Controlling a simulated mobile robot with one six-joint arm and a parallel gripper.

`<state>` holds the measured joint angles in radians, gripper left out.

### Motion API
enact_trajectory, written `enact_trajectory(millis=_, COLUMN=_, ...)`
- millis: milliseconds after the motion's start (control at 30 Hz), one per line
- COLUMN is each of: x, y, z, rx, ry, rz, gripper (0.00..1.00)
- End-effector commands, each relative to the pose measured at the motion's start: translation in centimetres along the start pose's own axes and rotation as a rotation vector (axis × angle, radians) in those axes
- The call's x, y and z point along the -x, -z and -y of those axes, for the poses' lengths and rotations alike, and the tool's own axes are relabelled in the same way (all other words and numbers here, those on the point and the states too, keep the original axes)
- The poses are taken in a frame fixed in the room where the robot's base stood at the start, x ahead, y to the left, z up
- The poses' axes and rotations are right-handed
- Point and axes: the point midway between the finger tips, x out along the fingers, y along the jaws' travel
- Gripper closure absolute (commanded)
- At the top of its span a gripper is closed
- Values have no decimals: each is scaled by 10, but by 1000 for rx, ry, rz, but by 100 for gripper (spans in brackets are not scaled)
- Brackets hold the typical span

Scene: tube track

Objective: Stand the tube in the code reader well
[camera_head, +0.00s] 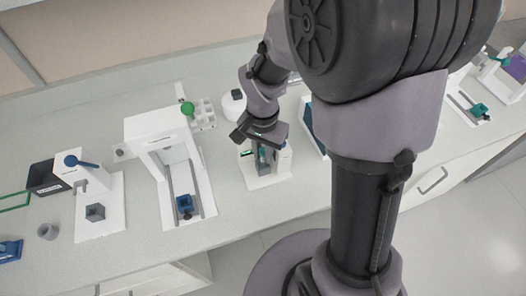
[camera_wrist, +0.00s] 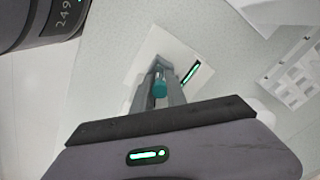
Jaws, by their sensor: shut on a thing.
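My gripper (camera_wrist: 160,78) is shut on the tube (camera_wrist: 160,88), whose teal end shows between the two grey fingers in the wrist view. In the head view my gripper (camera_head: 263,152) is over a small white device with a lit green strip, which looks like the code reader (camera_head: 268,182). The reader's white base and green strip also show in the wrist view (camera_wrist: 190,73), just beyond the fingers. The fingers hide the well and the tube's lower part, so I cannot tell whether the tube is in the well or above it.
A white frame device (camera_head: 152,127) with a blue carriage (camera_head: 184,204) stands left of the reader. A white rack (camera_head: 204,115) and a round white device (camera_head: 233,104) are behind it. A blue-faced panel (camera_head: 314,128) stands close on the right. Bench in front of the reader is narrow.

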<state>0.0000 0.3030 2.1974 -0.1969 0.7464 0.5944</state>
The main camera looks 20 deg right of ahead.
Motion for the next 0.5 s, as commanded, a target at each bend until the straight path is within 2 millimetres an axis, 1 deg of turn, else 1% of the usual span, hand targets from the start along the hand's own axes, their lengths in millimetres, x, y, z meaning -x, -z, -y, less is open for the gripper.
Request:
enact_trajectory(millis=133, x=1, y=0, z=0, rx=0, ry=0, rz=0, gripper=100)
enact_trajectory(millis=167, x=1, y=0, z=0, rx=0, ry=0, rz=0, gripper=77)
enact_trajectory(millis=200, x=1, y=0, z=0, rx=0, ry=0, rz=0, gripper=69)
enact_trajectory(millis=267, x=1, y=0, z=0, rx=0, ry=0, rz=0, gripper=57)
enact_trajectory(millis=500, x=0, y=0, z=0, rx=0, ry=-1, rz=0, gripper=57)
